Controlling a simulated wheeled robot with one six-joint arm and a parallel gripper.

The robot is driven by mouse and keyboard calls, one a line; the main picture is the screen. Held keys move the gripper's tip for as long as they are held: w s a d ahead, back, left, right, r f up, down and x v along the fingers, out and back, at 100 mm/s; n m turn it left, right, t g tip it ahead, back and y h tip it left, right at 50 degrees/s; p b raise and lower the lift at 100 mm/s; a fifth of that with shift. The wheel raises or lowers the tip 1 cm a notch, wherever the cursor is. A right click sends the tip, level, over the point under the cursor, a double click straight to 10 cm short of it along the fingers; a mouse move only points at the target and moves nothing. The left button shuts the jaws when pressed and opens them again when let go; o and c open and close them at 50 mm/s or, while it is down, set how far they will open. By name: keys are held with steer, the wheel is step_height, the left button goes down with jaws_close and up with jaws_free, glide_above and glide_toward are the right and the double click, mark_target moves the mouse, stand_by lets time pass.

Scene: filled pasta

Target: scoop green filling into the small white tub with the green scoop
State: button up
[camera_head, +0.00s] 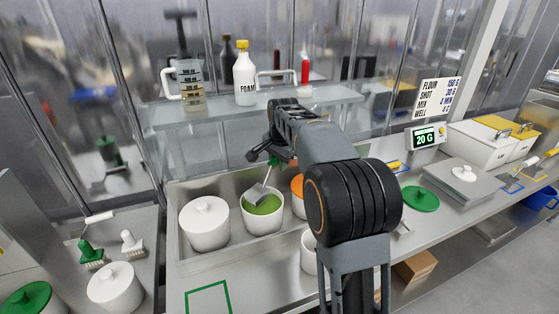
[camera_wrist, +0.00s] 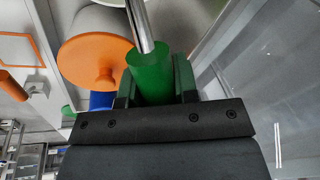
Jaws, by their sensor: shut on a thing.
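My gripper (camera_wrist: 155,88) is shut on the green handle of the scoop (camera_wrist: 149,70), whose steel shaft runs away from the jaws. In the head view my gripper (camera_head: 277,153) is over the back of the sunken steel well, partly hidden by my arm. The scoop's steel head (camera_head: 257,193) hangs tilted at the mouth of a white tub of green filling (camera_head: 263,223). I cannot tell whether it touches the filling. A white container (camera_head: 307,254) stands in front, partly hidden by my arm; I cannot tell whether it is the small white tub.
A lidded white tub (camera_head: 204,224) stands left of the filling, and an orange-lidded tub (camera_head: 297,188) right of it; the orange lid also shows in the wrist view (camera_wrist: 92,60). The scale display (camera_head: 425,137) reads 20 G. A glass shelf (camera_head: 225,112) with bottles is behind. A green lid (camera_head: 420,199) lies right.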

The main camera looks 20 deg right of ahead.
steer(key=shift+f+b, duration=1.9)
steer(key=shift+f, duration=1.3)
steer(key=shift+r, duration=0.1)
step_height(320, 180, up, 10)
steer(key=p, duration=0.9)
